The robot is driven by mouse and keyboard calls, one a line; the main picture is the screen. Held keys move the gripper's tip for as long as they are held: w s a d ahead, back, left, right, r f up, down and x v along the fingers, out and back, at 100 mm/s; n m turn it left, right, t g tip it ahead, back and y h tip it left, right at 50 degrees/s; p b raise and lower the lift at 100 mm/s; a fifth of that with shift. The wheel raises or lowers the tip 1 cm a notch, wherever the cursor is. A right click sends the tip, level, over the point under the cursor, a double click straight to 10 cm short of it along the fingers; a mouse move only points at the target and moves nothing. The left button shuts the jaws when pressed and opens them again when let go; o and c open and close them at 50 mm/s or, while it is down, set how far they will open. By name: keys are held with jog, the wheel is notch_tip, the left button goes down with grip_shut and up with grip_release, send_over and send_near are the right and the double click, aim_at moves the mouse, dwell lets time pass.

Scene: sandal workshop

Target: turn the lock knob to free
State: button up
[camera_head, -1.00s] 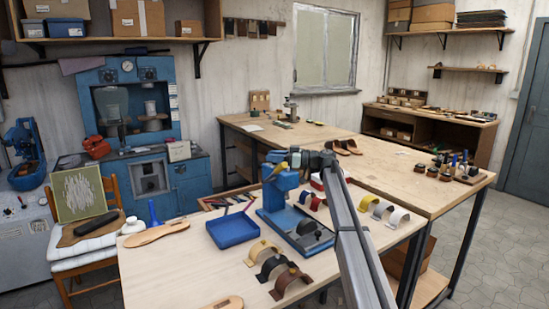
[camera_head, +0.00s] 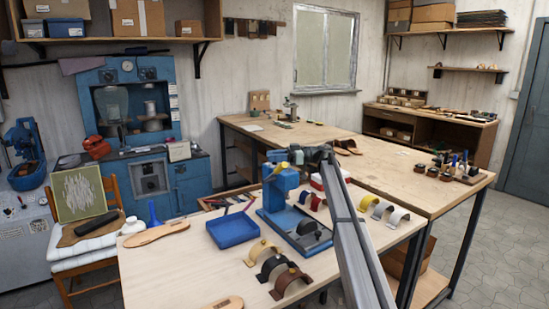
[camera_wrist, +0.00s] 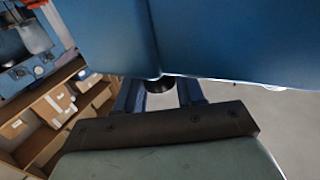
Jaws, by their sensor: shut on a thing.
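The blue press (camera_head: 277,190) stands on the near wooden table in the head view. My gripper (camera_wrist: 160,92) is at the upper part of the press, at its right side in the head view. In the wrist view, the press's blue body (camera_wrist: 225,35) fills the top. A dark round knob (camera_wrist: 158,86) sits just under its edge, between my two fingers. My gripper is shut on this knob. The knob is mostly hidden by the fingers and the press, and its turn angle cannot be read. In the head view my own wrist hides the knob and fingertips.
A blue tray (camera_head: 233,231) lies left of the press. Curved straps in tan, black and brown (camera_head: 290,281) lie in front of it. More straps (camera_head: 390,214) lie to the right, near my arm.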

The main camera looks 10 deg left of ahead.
jog(key=shift+w+n+g+h, duration=0.1)
jog(key=shift+n+g+h, duration=1.3)
jog(key=shift+g, duration=0.8)
jog(key=shift+n, duration=0.4)
jog(key=o, duration=0.9)
jog(key=shift+o, duration=0.2)
jog(key=shift+r, duration=0.1)
notch_tip(320, 180, up, 9)
jog(key=shift+r, duration=0.45)
jog(key=shift+a, duration=0.1)
